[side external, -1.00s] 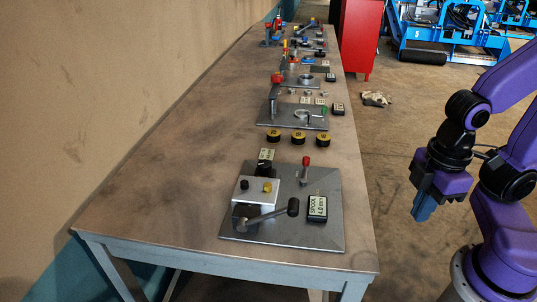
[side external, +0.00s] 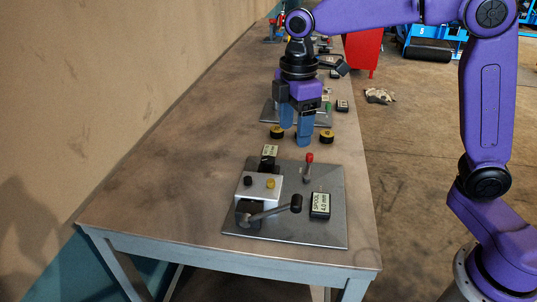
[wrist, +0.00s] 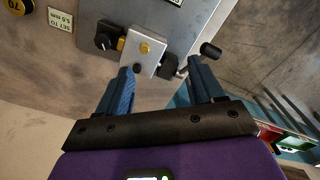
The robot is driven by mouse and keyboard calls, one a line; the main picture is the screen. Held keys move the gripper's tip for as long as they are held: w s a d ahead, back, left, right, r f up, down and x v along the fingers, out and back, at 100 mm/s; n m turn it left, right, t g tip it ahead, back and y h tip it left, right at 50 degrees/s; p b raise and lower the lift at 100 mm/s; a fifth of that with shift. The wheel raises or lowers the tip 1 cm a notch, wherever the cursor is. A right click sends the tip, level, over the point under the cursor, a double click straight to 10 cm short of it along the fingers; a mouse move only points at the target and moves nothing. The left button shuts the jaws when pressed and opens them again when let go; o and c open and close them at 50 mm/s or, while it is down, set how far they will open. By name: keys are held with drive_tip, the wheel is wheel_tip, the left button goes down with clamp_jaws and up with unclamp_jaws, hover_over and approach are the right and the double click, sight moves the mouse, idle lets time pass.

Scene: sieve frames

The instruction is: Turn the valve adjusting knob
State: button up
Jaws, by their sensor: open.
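A silver valve block (side external: 259,188) stands on a grey metal plate (side external: 325,230) at the front of the bench. It has a black button and a yellow button on top and a black-tipped lever (side external: 270,212) at its front. In the wrist view a round black knob (wrist: 105,38) sits at the side of the block (wrist: 138,52), away from the lever. I cannot clearly make out that knob in the side view. My gripper (side external: 295,133) is open and empty, pointing down above the bench behind the plate. Its blue fingers (wrist: 160,68) also show in the wrist view.
A red-tipped upright lever (side external: 308,168) and a "SPOOL 4.0 mm" label (side external: 320,206) stand on the plate's right side. A "SET TO 5.5 mm" label (wrist: 59,20) stands beyond the knob. Yellow discs (side external: 327,137) lie behind the plate. The bench's left side (side external: 170,180) is clear.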

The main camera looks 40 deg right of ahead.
drive_tip(key=n, duration=0.2)
hover_over(269, 159)
wheel_tip(269, 159, down, 17)
drive_tip(key=shift+r, duration=0.2)
idle(0.4)
drive_tip(key=c, duration=1.1)
drive_tip(key=shift+o, duration=0.2)
drive_tip(key=shift+m, duration=0.4)
